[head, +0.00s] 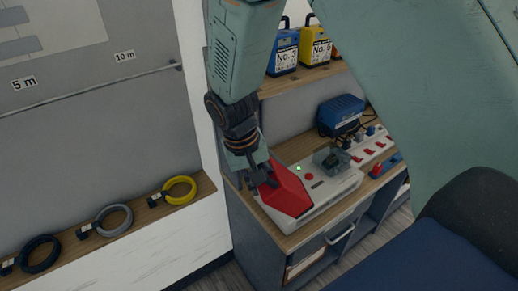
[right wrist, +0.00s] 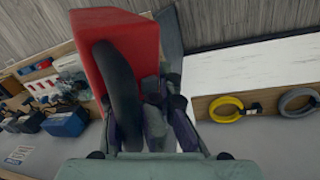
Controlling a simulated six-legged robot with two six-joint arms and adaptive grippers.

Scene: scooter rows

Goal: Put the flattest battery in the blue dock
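A red block-shaped battery (head: 286,190) is in my right gripper (head: 260,178), tilted over the left end of a pale device (head: 325,190). I cannot tell whether it touches the device. In the right wrist view the battery (right wrist: 135,50) has a thick black handle, and the right gripper (right wrist: 150,115) closes around that handle. A blue battery labelled No. 3 (head: 285,45) and a yellow one labelled No. 5 (head: 316,42) stand on the upper shelf. Charge levels are not readable. My left gripper is out of view.
The device has a green light and red button. Behind it on the wooden bench (head: 300,146) are a blue box (head: 340,110) with black cables and a strip with red switches (head: 370,145). Yellow (head: 181,189), grey and black rings line the left ledge (head: 140,217).

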